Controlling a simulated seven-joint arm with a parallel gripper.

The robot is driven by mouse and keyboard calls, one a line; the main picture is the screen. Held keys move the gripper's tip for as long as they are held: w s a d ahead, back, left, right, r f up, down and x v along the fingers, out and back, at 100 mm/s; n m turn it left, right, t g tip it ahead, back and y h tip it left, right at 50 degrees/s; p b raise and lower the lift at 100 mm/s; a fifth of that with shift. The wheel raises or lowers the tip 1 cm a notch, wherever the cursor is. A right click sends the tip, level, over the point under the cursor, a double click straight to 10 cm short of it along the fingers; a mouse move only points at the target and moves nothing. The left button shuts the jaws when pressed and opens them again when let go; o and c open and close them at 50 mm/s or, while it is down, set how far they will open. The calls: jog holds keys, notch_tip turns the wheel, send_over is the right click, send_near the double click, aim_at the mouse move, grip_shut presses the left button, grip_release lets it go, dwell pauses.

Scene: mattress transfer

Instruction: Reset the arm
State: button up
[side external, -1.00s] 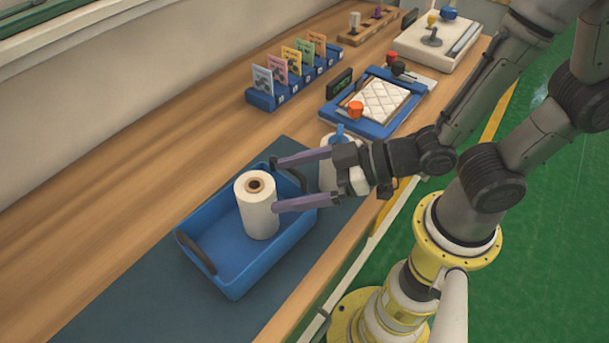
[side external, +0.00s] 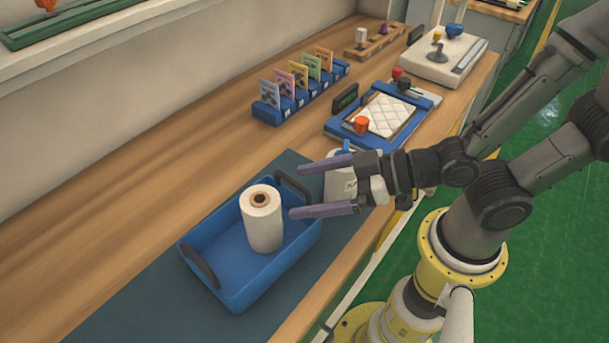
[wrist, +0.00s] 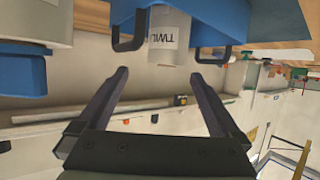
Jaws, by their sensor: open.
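My gripper (side external: 300,191) is open, with two long purple-grey fingers pointing left, level with the upper part of a white roll (side external: 262,222). The roll stands upright in a blue tray (side external: 240,288) with dark handles. The fingertips are a little to the right of the roll and apart from it, with nothing between them. In the wrist view the open fingers (wrist: 163,78) show below the roll (wrist: 168,50), which carries printed letters. A second white cylinder with a blue top (side external: 341,178) stands behind the gripper and is partly hidden by it.
The tray sits on a dark mat (side external: 135,305). Behind are a blue rack (side external: 299,95) of coloured cards, a blue-framed quilted white pad (side external: 388,115) with an orange object (side external: 361,125), and a white device (side external: 445,60). The bench's left side is clear.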

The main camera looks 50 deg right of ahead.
jog(key=w+d+r+m+t+h, duration=0.2)
jog(key=w+d+r+m+h, duration=0.3)
jog(key=d+r, duration=0.65)
jog(key=s+d+f+g+h, duration=0.1)
jog(key=s+d+g, duration=0.1)
jog(key=s+g, duration=0.2)
jog(key=s+d+f+m+g+h, duration=0.1)
jog(key=s+d+f+g, duration=0.1)
jog(key=s, duration=0.7)
jog(key=shift+s+d+f+g, duration=0.25)
jog(key=shift+d+g, duration=0.3)
jog(key=shift+g, duration=0.45)
